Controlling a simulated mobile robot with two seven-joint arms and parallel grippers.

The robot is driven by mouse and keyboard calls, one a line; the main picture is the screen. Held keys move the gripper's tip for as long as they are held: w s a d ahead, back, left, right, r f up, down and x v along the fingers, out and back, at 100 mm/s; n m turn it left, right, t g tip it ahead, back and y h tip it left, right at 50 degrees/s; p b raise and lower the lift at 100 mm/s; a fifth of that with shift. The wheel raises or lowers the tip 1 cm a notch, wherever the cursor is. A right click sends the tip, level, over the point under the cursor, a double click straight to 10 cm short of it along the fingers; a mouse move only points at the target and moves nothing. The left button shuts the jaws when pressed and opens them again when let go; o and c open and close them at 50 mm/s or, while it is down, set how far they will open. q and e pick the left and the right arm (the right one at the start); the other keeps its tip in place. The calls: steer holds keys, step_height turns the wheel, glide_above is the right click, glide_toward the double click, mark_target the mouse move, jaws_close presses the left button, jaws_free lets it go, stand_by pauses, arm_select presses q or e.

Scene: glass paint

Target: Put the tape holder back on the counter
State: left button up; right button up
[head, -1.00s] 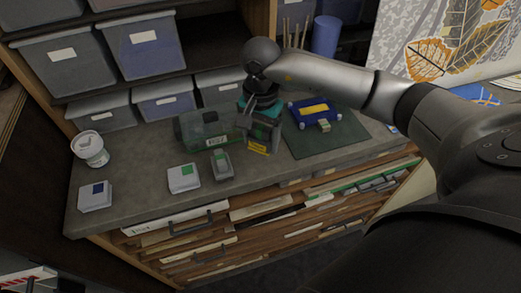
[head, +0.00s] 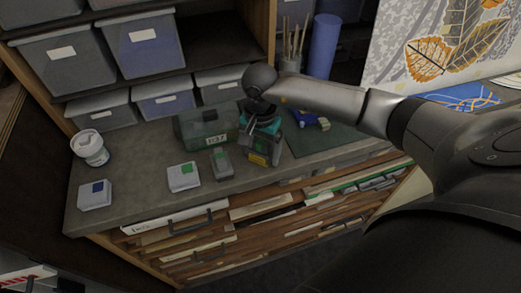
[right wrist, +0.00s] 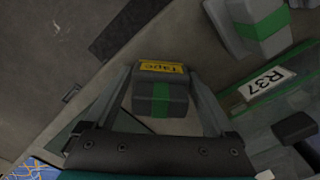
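The tape holder (head: 259,158), a dark grey block with a green band and a yellow label, is between the fingers of my right gripper (head: 261,138) in the head view. In the right wrist view the tape holder (right wrist: 160,97) shows its "Tape" label, and the fingertips of my right gripper (right wrist: 159,75) close on its two sides. It appears over the grey counter (head: 135,156), near its front edge. I cannot tell whether it touches the counter. My left gripper is not in view.
White boxes (head: 184,177) and a white tub (head: 91,148) stand farther left. A green mat (head: 330,140) lies to the right.

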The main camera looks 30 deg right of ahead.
mark_target(260, 142)
steer(key=shift+o, duration=0.6)
steer(key=shift+r, duration=0.2)
step_height(260, 142, up, 12)
steer(key=shift+b, duration=0.35)
